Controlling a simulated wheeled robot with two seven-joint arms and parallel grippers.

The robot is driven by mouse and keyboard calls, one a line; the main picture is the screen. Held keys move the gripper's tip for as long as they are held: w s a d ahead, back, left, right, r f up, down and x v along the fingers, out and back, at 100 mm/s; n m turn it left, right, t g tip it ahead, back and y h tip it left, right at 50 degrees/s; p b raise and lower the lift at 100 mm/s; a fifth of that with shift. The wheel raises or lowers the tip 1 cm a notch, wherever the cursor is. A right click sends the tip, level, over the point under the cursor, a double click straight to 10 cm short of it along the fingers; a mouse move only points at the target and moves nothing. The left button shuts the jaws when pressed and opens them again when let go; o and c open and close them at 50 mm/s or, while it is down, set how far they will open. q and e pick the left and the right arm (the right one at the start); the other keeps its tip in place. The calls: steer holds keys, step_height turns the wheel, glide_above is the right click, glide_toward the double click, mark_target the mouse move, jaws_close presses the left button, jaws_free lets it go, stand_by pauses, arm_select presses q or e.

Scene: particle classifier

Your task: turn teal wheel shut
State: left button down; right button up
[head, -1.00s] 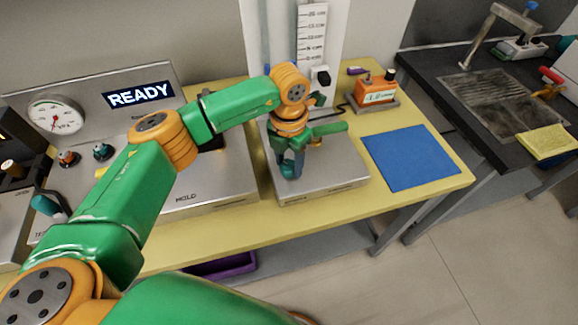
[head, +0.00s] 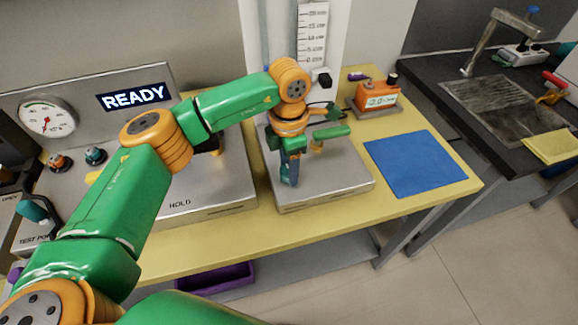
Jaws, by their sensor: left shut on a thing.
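My left gripper (head: 290,166) points down over the metal plate at the right of the yellow bench. It is shut on a small teal part (head: 286,173), which I take to be the teal wheel. The gripper and wrist hide most of it, so its turn angle cannot be told. My right gripper is not in view.
An orange meter (head: 377,97) stands at the back of the bench, beside a blue mat (head: 415,164). A panel with a gauge (head: 47,117) and a READY display (head: 133,96) is at the left. A dark sink counter (head: 480,110) stands at the right.

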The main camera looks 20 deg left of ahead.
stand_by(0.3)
arm_select(q)
steer(key=shift+c, duration=1.4)
jaws_free()
step_height(320, 180, up, 7)
steer(key=shift+f+b, duration=0.15)
steer(key=shift+b, duration=0.35)
steer(key=shift+r, duration=0.2)
